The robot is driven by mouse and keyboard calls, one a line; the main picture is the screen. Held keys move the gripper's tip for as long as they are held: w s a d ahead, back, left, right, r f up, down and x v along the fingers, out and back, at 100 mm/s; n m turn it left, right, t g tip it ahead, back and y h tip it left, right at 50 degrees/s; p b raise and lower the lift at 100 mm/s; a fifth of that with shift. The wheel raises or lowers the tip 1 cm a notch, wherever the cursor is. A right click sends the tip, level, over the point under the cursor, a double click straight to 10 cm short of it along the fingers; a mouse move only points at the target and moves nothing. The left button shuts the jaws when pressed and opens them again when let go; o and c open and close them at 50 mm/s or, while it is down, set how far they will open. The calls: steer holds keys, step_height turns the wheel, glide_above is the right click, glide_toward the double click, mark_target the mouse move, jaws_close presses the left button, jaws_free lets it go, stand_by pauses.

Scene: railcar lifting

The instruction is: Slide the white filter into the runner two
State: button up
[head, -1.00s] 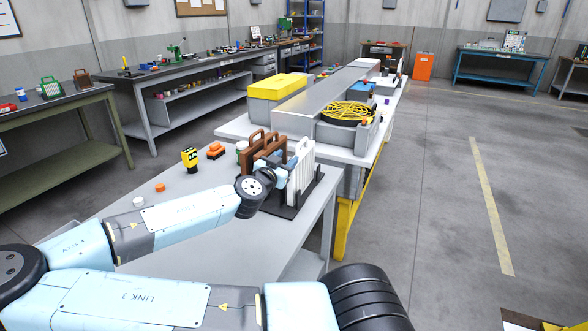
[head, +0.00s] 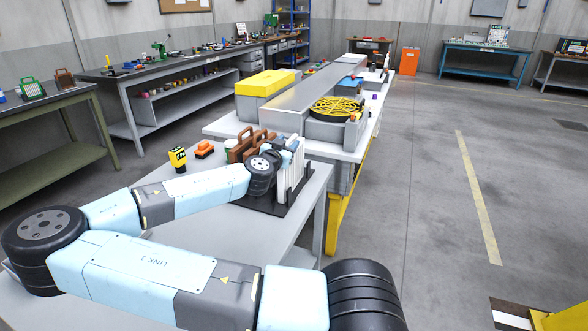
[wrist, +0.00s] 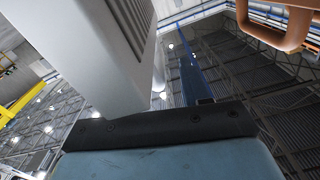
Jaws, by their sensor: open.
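The white filter (head: 291,177), a ribbed upright panel, stands in a black rack (head: 268,203) on the near grey table. It also fills the upper left of the wrist view (wrist: 85,45), very close. My gripper (head: 288,146) is open at the top of the white filter, from the left side. Whether it touches the filter is hidden. Brown-handled filters (head: 246,146) stand just left of it in the rack; a brown handle (wrist: 270,28) shows at upper right in the wrist view. I cannot make out runner two.
Behind the rack, a white bench carries a long grey housing (head: 310,88), a yellow-topped box (head: 266,83) and a grey unit with a round yellow grille (head: 337,108). A yellow-black tool (head: 178,159) and an orange block (head: 204,149) lie left of the rack.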

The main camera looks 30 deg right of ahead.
steer(key=shift+x, duration=1.7)
steer(key=shift+s, duration=0.1)
jaws_close()
